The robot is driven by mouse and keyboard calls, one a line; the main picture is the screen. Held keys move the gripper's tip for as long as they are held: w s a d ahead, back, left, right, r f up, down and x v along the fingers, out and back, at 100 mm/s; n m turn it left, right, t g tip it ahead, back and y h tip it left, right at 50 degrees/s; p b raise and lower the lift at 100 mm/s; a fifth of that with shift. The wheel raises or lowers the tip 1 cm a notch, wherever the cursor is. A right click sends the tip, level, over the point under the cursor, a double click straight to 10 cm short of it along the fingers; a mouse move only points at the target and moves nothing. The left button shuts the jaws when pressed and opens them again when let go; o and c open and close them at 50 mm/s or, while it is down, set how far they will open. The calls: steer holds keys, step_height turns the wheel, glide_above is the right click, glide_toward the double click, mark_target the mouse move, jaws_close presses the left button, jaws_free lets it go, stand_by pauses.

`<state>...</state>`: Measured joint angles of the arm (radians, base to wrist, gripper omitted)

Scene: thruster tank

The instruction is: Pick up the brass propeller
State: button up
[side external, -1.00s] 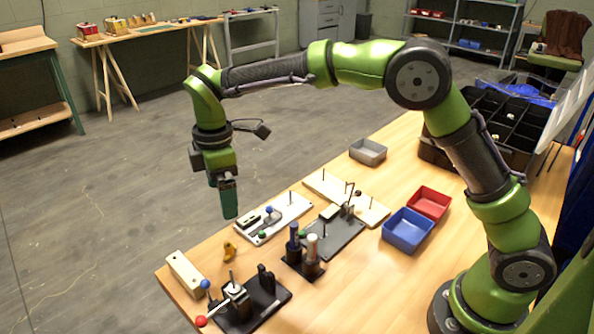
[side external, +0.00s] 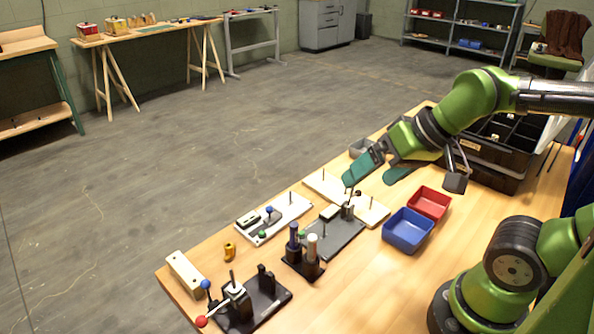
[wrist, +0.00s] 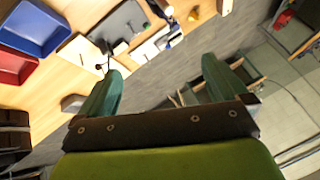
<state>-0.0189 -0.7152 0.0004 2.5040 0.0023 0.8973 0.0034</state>
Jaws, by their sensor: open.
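My gripper (side external: 373,177) is open and empty. It is tilted, in the air over the far right part of the wooden table, near the pale board (side external: 324,183). Its two green fingers stand wide apart in the wrist view (wrist: 161,70). A small yellow, brass-coloured piece (side external: 229,251) lies on the table at the left, well away from my gripper. It also shows in the wrist view (wrist: 193,15). It is too small to tell whether it is the propeller. A small dark brown round piece (side external: 357,193) sits by the pale board, below my fingers.
Upright posts (side external: 312,257), a lever clamp (side external: 237,295) and a white board (side external: 274,217) crowd the middle and front left. A black divided crate (side external: 490,165) stands at the back right.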

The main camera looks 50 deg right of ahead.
steer(key=shift+s+d+r+t, duration=0.15)
steer(key=shift+r+t, duration=0.15)
steer(key=shift+r, duration=0.15)
steer(key=shift+c, duration=1.1)
steer(key=c, duration=0.7)
steer(key=shift+o, duration=0.2)
